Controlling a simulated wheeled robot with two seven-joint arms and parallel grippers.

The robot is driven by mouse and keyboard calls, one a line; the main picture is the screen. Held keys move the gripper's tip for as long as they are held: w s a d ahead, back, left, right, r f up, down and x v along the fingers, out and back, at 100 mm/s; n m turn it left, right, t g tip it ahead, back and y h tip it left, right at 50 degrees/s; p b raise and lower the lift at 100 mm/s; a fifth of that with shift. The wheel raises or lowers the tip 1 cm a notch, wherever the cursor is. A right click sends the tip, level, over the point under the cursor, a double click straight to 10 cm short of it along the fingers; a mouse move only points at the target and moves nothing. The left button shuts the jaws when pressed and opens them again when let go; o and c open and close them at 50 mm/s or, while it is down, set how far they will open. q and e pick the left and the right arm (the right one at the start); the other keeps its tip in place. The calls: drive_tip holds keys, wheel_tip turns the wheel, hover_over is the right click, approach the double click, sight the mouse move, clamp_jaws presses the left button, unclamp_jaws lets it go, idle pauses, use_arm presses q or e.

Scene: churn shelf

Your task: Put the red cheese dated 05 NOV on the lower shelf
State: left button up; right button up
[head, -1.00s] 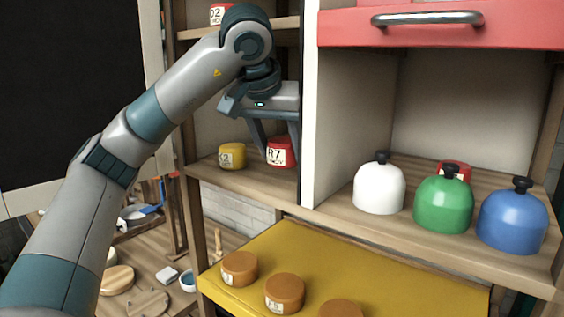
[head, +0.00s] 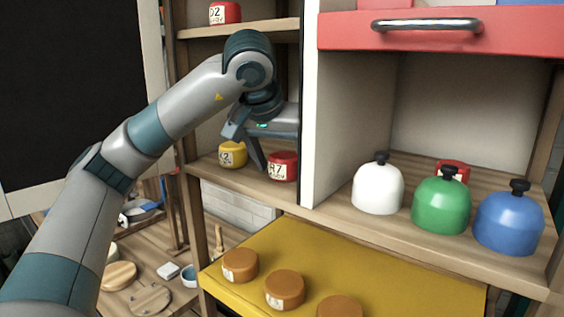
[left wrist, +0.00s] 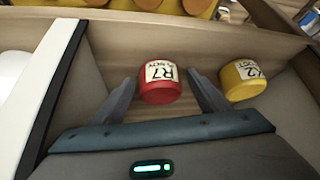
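A red cheese (head: 283,167) with a white label reading R7 and NOV stands upright on the lower left shelf (head: 238,178); the day number is too small to read. It also shows in the left wrist view (left wrist: 160,90). My left gripper (head: 276,157) is over it from behind and above, its fingers on either side of the cheese with gaps, open in the left wrist view (left wrist: 163,80). Another red cheese (head: 225,13), marked 02 or similar, sits on the upper shelf. My right gripper is not in view.
A yellow cheese (head: 232,154) marked K2 or X2 stands just left of the R7 cheese. A white upright panel (head: 313,110) is close on the right. White (head: 378,188), green (head: 441,204) and blue (head: 509,222) domes stand beyond it. Several orange cheeses (head: 240,265) lie on a yellow board.

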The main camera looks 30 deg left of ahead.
use_arm(q)
drive_tip(key=shift+r, duration=0.1)
drive_tip(key=shift+s+d+r, duration=0.1)
drive_tip(key=shift+s+r, duration=0.15)
drive_tip(key=shift+r, duration=0.2)
drive_tip(key=b+v, duration=0.1)
drive_tip(key=v, duration=0.9)
drive_tip(key=shift+s+r, duration=0.25)
drive_tip(key=shift+r, duration=0.1)
drive_tip(key=shift+s+d+f, duration=0.1)
idle(0.3)
